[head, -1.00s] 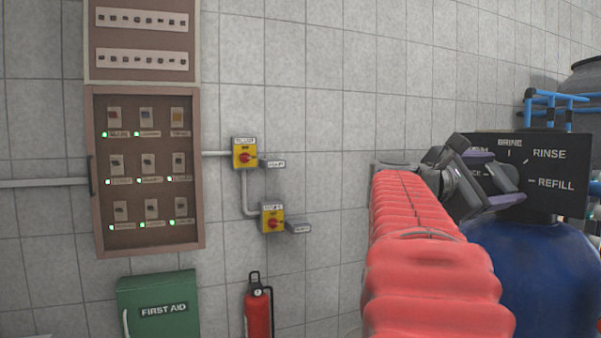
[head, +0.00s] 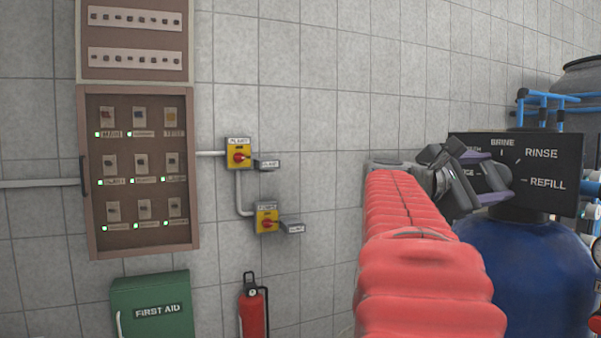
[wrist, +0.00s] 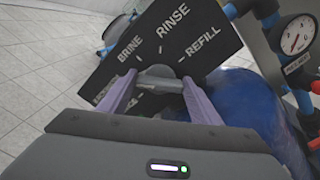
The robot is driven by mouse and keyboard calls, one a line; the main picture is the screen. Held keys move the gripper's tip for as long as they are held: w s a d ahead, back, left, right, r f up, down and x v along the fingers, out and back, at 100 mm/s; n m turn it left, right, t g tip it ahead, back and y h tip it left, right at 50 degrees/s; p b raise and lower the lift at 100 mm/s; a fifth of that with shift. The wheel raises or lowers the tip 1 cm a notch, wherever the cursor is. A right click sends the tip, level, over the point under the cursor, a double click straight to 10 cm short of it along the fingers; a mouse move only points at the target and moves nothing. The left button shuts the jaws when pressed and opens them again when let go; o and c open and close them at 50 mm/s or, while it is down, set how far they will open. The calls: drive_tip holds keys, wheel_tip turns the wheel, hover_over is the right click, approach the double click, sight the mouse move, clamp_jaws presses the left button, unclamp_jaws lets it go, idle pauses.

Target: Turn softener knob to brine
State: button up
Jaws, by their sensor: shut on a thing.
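The softener's black control panel (head: 545,200) is at the right in the head view, on a blue tank (head: 525,275). Its labels BRINE, RINSE and REFILL are readable; others are partly covered by my gripper. In the wrist view the panel (wrist: 215,70) is tilted, with the grey knob (wrist: 160,82) at its middle. My gripper (wrist: 159,80) has its purple fingers on both sides of the knob and is shut on it. In the head view my gripper (head: 487,180) is in front of the panel and hides the knob. I cannot tell which label the knob points to.
Blue pipes (head: 545,105) and a pressure gauge (wrist: 297,35) are close to the panel's right. On the tiled wall are an electrical cabinet (head: 140,205), two yellow switches (head: 239,157) (head: 267,220), a first aid box (head: 152,300) and a fire extinguisher (head: 253,312).

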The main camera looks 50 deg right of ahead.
drive_tip(key=m, duration=0.4)
drive_tip(key=shift+s+f, duration=0.1)
drive_tip(key=shift+f, duration=0.25)
drive_tip(key=shift+f+m, duration=0.1)
drive_tip(key=shift+m, duration=1.6)
drive_tip(key=o, duration=1.1)
drive_tip(key=shift+c, duration=0.2)
drive_tip(key=shift+a+r, duration=0.15)
drive_tip(key=shift+r, duration=0.05)
drive_tip(key=shift+w+a, duration=0.3)
drive_tip(key=shift+a, duration=0.1)
drive_tip(key=v, duration=1.2)
drive_tip(key=shift+a, duration=0.3)
